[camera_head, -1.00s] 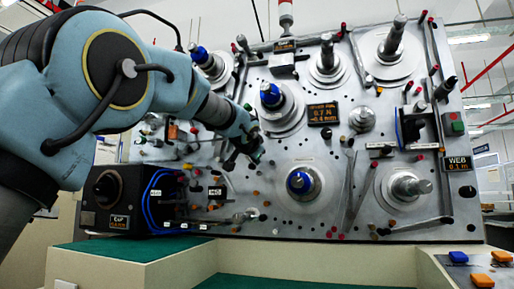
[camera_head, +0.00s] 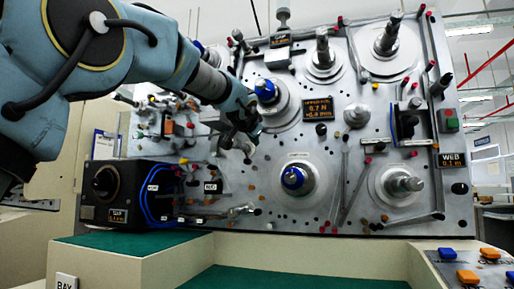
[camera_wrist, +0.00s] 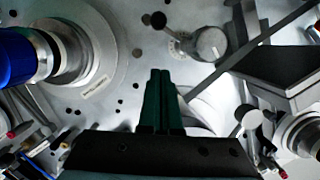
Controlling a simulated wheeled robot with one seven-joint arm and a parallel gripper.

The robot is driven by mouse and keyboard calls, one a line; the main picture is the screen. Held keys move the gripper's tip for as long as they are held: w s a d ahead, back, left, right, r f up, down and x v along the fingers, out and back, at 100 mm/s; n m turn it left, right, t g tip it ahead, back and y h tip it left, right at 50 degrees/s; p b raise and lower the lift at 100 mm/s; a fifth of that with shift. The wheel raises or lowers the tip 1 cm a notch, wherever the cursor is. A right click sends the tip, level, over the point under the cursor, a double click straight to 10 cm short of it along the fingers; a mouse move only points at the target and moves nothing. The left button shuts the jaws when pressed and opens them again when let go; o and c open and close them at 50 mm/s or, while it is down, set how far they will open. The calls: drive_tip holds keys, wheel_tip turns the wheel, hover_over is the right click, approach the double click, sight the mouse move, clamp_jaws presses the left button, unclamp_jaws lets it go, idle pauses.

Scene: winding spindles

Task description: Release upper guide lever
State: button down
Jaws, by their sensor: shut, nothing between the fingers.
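My gripper (camera_wrist: 161,74) is shut and empty in the wrist view, its two green fingers side by side and pointing at the metal panel. In the head view my gripper (camera_head: 248,152) is in front of the panel, below and left of the upper blue-capped spindle (camera_head: 265,91). A lever with a black ball end (camera_wrist: 158,20) and a round silver hub (camera_wrist: 208,44) over a small dial lies beyond the fingertips, up and right in the wrist view. I cannot tell whether this is the upper guide lever. The fingertips appear apart from it.
A large blue-capped spindle (camera_wrist: 18,57) is left of the fingers, and a dark plate (camera_wrist: 285,72) is at right. The panel also carries a lower blue-capped spindle (camera_head: 294,179), a display (camera_head: 318,109) and several pegs. A black knob box (camera_head: 115,193) stands at lower left.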

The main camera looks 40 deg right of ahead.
drive_tip(key=b+v, duration=0.2)
drive_tip(key=v, duration=0.4)
drive_tip(key=shift+s+a, duration=0.15)
drive_tip(key=shift+s, duration=0.3)
